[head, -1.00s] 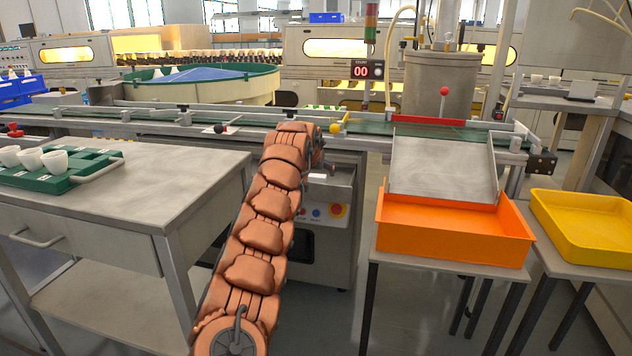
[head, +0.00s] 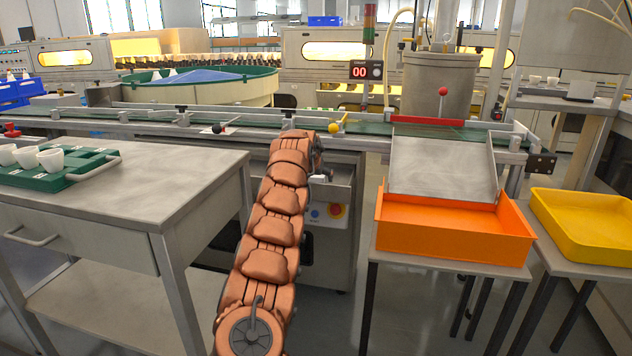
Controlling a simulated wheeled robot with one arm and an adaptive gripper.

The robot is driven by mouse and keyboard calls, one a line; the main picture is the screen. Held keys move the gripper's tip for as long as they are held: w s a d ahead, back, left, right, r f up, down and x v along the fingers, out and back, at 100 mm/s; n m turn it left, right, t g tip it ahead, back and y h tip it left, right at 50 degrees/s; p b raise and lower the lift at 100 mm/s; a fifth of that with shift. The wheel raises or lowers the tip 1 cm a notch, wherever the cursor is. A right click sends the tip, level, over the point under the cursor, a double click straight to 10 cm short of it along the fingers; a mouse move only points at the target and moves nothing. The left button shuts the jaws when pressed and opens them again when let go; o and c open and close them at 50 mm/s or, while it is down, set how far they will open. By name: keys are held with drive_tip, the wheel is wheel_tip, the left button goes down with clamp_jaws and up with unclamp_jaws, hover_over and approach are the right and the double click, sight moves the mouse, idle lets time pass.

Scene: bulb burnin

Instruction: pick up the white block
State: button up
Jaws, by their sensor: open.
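A small white block (head: 318,179) shows just right of my arm's far end, at the top of the grey cabinet under the conveyor. Part of it may be hidden by the arm. My gripper (head: 319,160) is at the far end of the copper-coloured arm, mostly hidden behind it. Only some grey parts show, just above the white block. It is open. I cannot tell whether it touches the block.
A grey table (head: 190,172) with a green tray (head: 78,178) of white cups stands at left. An orange bin (head: 450,238) under a metal chute (head: 442,168) and a yellow tray (head: 590,225) are at right. The conveyor (head: 260,130) runs behind my arm.

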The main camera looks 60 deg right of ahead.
drive_tip(key=shift+c, duration=0.3)
drive_tip(key=c, duration=1.1)
